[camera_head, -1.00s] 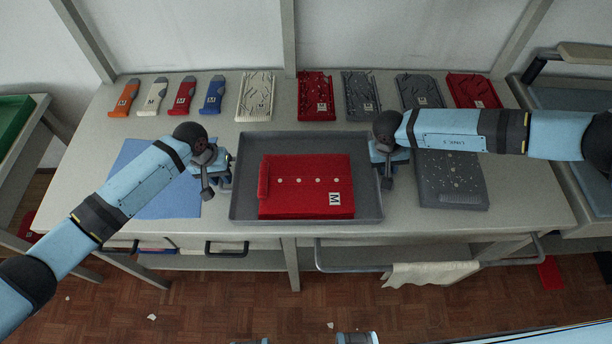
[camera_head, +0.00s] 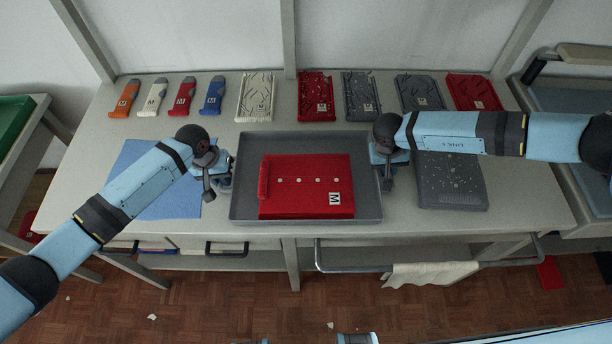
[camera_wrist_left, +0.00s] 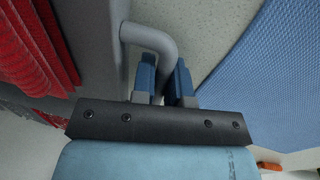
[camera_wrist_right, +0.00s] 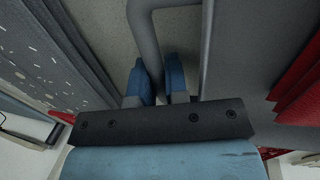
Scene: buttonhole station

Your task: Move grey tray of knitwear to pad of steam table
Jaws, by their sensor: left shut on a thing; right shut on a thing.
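The grey tray (camera_head: 306,142) lies on the table in the middle of the head view, with folded red knitwear (camera_head: 310,188) bearing an M label in it. My left gripper (camera_head: 224,178) is at the tray's left side. In the left wrist view its blue fingers (camera_wrist_left: 165,82) are shut on the tray's grey handle (camera_wrist_left: 150,38). My right gripper (camera_head: 384,172) is at the right side. In the right wrist view its fingers (camera_wrist_right: 162,82) are shut on the other handle (camera_wrist_right: 145,30). I cannot tell which surface is the steam table's pad.
A blue mat (camera_head: 165,205) lies left of the tray. A grey speckled folded piece (camera_head: 450,182) lies to the right. Several coloured tools and folded knit pieces line the back. A rail with a cloth (camera_head: 430,273) runs along the front. A green-topped stand (camera_head: 14,122) is at far left.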

